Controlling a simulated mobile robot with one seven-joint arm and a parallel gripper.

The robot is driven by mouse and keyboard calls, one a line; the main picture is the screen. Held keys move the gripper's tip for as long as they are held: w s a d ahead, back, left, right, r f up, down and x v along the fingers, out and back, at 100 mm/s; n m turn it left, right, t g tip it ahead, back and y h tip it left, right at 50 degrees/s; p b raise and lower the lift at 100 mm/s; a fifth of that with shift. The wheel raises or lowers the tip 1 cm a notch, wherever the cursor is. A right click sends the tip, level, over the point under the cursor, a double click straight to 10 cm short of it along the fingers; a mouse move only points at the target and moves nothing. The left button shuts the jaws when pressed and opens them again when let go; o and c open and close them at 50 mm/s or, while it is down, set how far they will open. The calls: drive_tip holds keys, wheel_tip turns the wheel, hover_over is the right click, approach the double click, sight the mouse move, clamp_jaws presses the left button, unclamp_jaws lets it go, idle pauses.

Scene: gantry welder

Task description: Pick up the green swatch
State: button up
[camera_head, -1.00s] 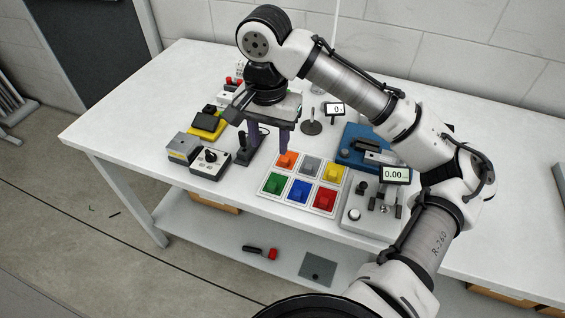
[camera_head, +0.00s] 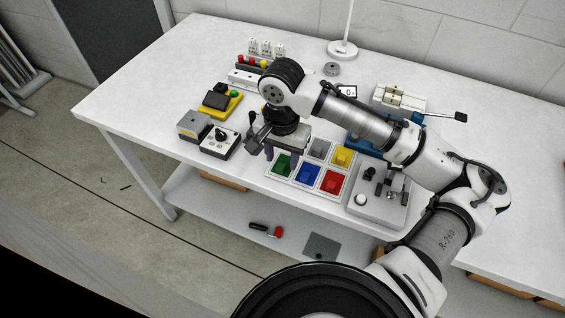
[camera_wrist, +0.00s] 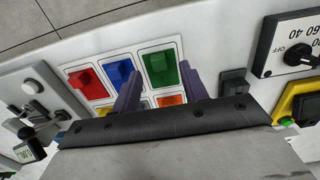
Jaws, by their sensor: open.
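The green swatch (camera_head: 283,166) is a small green block on a white-bordered card at the front left of the swatch grid. In the wrist view the green swatch (camera_wrist: 160,69) shows between and just past my two purple fingertips. My gripper (camera_head: 284,158) is open and hangs above the left part of the grid. In the wrist view my gripper (camera_wrist: 160,82) is empty, one finger over the blue side and one right of green. The height gap to the swatch is hard to judge.
The blue swatch (camera_wrist: 118,73) and red swatch (camera_wrist: 86,84) sit beside the green one. A grey swatch (camera_head: 319,149) and a yellow swatch (camera_head: 342,157) lie behind. A dial box (camera_head: 220,142) stands left of the grid, and a grey device (camera_head: 379,205) stands right.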

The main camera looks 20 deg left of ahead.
sight(282, 164)
wheel_tip(282, 164, down, 2)
drive_tip(key=shift+f, duration=0.1)
clamp_jaws()
drive_tip(key=shift+r, duration=0.2)
wheel_tip(282, 164, up, 20)
drive_tip(key=b, duration=0.1)
drive_tip(key=shift+f, duration=0.15)
idle(0.4)
